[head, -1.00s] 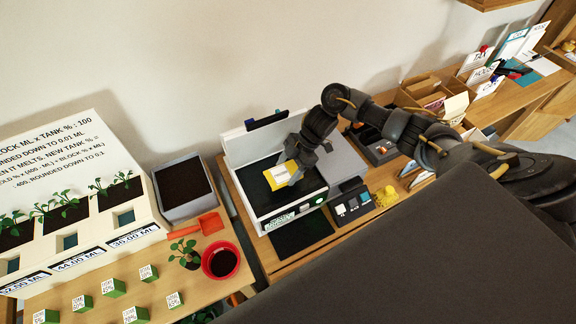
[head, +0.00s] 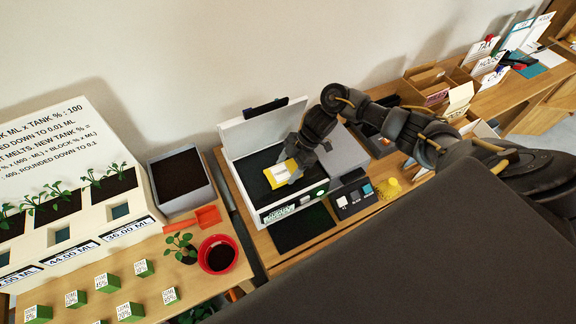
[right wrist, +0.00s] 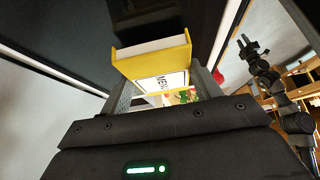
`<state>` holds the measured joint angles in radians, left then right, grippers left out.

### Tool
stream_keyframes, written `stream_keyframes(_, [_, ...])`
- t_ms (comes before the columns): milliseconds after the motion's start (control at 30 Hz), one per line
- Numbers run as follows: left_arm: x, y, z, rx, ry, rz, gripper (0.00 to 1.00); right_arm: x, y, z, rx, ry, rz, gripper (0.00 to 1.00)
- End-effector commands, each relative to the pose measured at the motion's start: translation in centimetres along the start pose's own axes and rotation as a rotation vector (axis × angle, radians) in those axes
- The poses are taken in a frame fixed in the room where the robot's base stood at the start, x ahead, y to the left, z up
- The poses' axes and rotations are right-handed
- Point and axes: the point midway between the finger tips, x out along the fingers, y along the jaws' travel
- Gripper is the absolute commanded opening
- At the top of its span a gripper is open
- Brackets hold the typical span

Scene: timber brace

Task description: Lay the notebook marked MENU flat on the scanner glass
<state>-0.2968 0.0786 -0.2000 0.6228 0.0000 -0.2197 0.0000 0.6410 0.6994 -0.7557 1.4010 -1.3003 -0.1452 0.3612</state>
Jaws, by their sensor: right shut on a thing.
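The yellow notebook (head: 279,174) is in the jaws of my right gripper (head: 297,166), over the dark scanner glass (head: 262,160). The right wrist view shows the yellow notebook (right wrist: 157,62) close up between the fingers, with a white MENU label and its pale page edge. I cannot tell whether it touches the glass. The scanner's white lid (head: 262,124) stands open behind the glass. Another arm, apparently my left, shows in the right wrist view with its gripper (right wrist: 249,44) small and far off; its jaw state is unclear.
A grey box (head: 349,152) stands right of the glass, and a dark mat (head: 303,228) lies in front. A yellow object (head: 388,188) and keypad (head: 353,199) sit to the right.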

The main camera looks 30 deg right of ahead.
Motion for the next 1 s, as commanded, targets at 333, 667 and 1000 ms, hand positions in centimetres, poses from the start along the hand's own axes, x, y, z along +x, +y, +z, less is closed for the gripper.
stream_keyframes(333, [0.47,0.02,0.61,0.000,-0.008,0.000,0.33,0.65,-0.01,0.41,0.001,0.000,-0.001,0.40])
stream_keyframes(667, [0.56,-0.04,0.61,0.000,-0.008,0.000,0.33,0.82,-0.01,0.51,0.000,0.000,0.000,0.40])
stream_keyframes(1000, [0.56,-0.06,0.57,0.001,-0.008,-0.001,0.33,0.82,-0.01,0.50,0.000,0.000,0.000,0.88])
